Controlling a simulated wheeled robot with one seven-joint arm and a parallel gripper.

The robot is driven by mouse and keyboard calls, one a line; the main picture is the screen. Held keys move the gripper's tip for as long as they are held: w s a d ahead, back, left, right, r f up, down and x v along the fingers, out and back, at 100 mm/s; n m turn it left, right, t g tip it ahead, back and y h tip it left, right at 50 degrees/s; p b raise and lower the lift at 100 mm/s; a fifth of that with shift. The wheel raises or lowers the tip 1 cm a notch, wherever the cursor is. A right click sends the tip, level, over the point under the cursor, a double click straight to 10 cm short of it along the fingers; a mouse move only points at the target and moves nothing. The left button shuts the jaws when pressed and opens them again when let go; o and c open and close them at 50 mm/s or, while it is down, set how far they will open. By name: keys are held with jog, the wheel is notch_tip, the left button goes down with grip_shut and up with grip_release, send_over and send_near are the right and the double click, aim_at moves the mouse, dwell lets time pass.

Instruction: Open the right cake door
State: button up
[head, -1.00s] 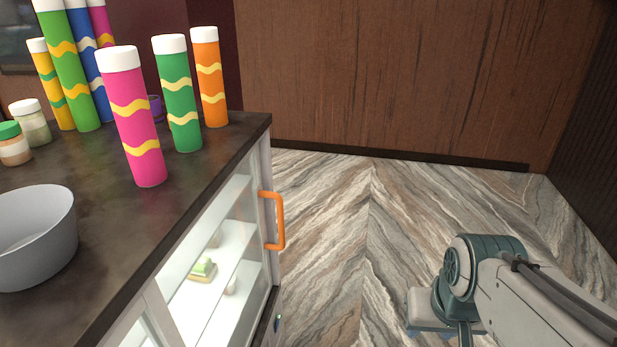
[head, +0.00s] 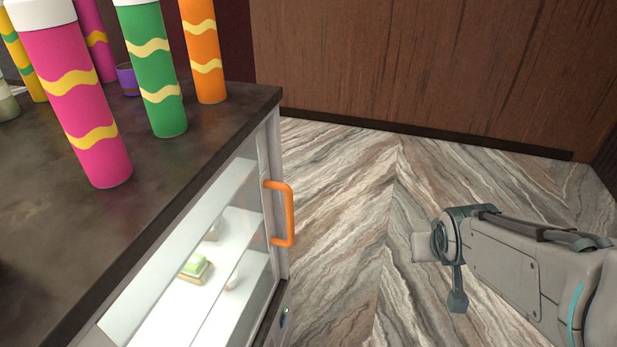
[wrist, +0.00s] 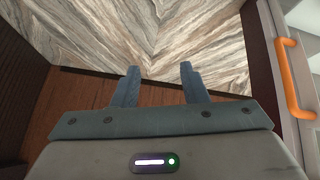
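The right cake door (head: 262,205) is on the glass-fronted display case below the dark counter. It appears closed, and its orange handle (head: 289,214) stands out at its far edge. The handle also shows at the right edge of the wrist view (wrist: 292,78). My gripper (wrist: 158,70) is open and empty in the wrist view, with the two fingers apart over the floor, left of the handle and not touching it. In the head view my arm is at the lower right, away from the case; the fingers cannot be made out there.
Tall pink (head: 75,105), green (head: 152,70) and orange (head: 204,50) tubes stand on the counter (head: 150,200). Small cakes (head: 195,267) sit on shelves inside the case. A brown wall (head: 420,70) is behind. The patterned floor (head: 350,210) between case and arm is clear.

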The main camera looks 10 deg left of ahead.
jog(key=w+a+f+n+t+y+b, duration=0.1)
jog(key=w+a+f+n+t+b, duration=0.15)
jog(key=w+f, duration=0.2)
jog(key=n+t+y+b, duration=0.2)
jog(key=n+y+b, duration=0.45)
jog(key=y, duration=0.75)
send_near(291, 206)
jog(key=shift+m, duration=0.4)
jog(key=x, duration=1.1)
jog(key=shift+w+f, duration=0.1)
jog(key=shift+w, duration=0.05)
grip_shut()
